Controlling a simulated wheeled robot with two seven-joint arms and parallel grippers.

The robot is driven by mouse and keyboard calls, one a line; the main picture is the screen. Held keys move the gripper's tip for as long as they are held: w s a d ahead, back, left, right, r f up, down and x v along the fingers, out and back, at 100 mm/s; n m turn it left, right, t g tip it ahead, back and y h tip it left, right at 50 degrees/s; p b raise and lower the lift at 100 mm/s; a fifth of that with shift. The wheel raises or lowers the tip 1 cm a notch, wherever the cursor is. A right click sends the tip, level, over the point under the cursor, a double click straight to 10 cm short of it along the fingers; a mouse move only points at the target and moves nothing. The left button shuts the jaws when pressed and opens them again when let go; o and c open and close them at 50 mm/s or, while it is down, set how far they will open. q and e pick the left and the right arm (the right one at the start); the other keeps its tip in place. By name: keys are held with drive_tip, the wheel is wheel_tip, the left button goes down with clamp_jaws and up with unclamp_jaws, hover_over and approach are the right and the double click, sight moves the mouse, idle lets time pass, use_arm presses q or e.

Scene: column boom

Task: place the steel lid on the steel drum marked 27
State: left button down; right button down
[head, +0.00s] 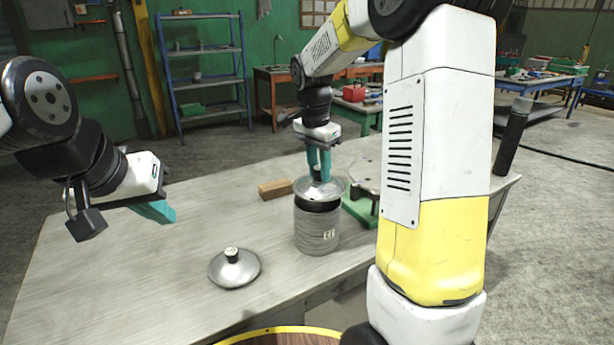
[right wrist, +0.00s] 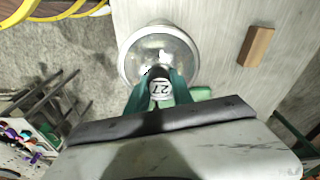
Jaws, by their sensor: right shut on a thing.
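My right gripper (head: 319,176) is shut on the dark knob of a steel lid (head: 311,188). In the right wrist view the knob top reads 27, between the teal fingers of the gripper (right wrist: 160,88), with the shiny lid (right wrist: 133,62) beyond. The lid is at the mouth of a ribbed steel drum (head: 316,230), roughly level; I cannot tell whether it touches the rim. The drum's small label is blurred, perhaps 27. A second steel lid (head: 236,270) lies knob up on the table. My left gripper (head: 157,210) is over the table's left side, away from both lids; its opening is unclear.
A wooden block (head: 275,189) lies behind the drum on the grey table (head: 150,270). A green-based object (head: 362,208) stands close right of the drum, partly behind my right arm. A dark cylinder (head: 511,138) stands at the table's right end. The table's left part is clear.

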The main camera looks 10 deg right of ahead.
sight(318, 181)
drive_tip(key=shift+w+f, duration=0.15)
drive_tip(key=shift+w, duration=0.45)
drive_tip(key=shift+s+f, duration=0.1)
drive_tip(key=shift+f, duration=1.55)
drive_tip(key=shift+f, duration=0.3)
drive_tip(key=c, duration=1.1)
unclamp_jaws()
drive_tip(key=shift+f, duration=0.1)
